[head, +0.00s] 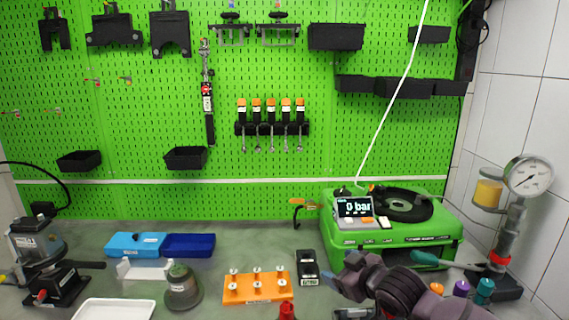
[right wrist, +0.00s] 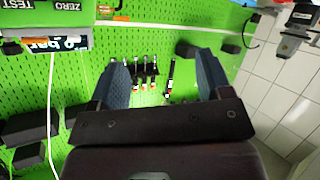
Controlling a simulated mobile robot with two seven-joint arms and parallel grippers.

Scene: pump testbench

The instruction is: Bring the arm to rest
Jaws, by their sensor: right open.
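My right arm shows at the lower right in the head view, over the bench in front of the green pump testbench (head: 390,255). Its gripper (head: 345,285) is partly visible there, beside a small black device (head: 307,268). In the right wrist view the two blue-grey fingers of my right gripper (right wrist: 165,78) stand wide apart with nothing between them. The green pegboard (right wrist: 150,30) shows beyond them, upside down. My left gripper is in neither view.
An orange tray (head: 257,290) with several white-topped pins lies left of the arm. A pressure gauge stand (head: 505,245) and several coloured-cap items (head: 461,289) are at right. Blue bins (head: 188,245) and a white tray (head: 114,309) lie left. Bare bench shows between the bins and the testbench.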

